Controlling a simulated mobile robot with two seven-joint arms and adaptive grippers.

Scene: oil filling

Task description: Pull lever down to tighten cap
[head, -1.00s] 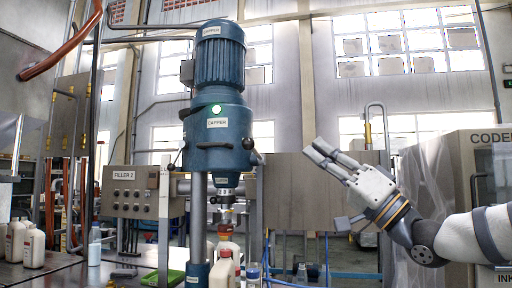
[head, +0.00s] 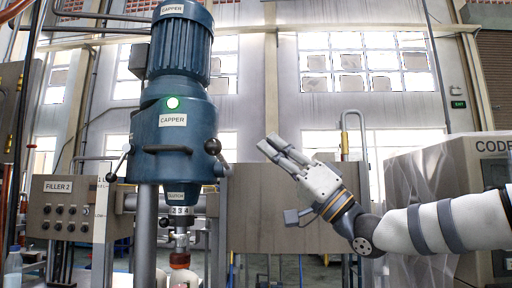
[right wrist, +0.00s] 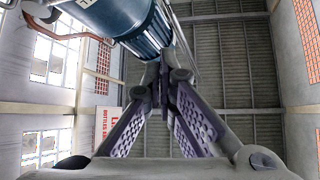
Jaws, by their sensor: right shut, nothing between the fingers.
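The blue capper machine (head: 183,105) stands left of centre in the head view, with a green light lit. A reddish cap (head: 180,259) sits under the capper's spindle, on a bottle (head: 182,279) mostly cut off by the lower edge. My right gripper (head: 272,146) is shut and empty, to the right of the right lever and apart from it. Its fingers also show meeting in the right wrist view (right wrist: 164,72). My left gripper is not in view.
A filler control box (head: 66,210) stands left of the capper. A grey metal panel (head: 262,210) is behind my right gripper. A coder cabinet (head: 432,165) stands at the right. The space between gripper and capper looks clear.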

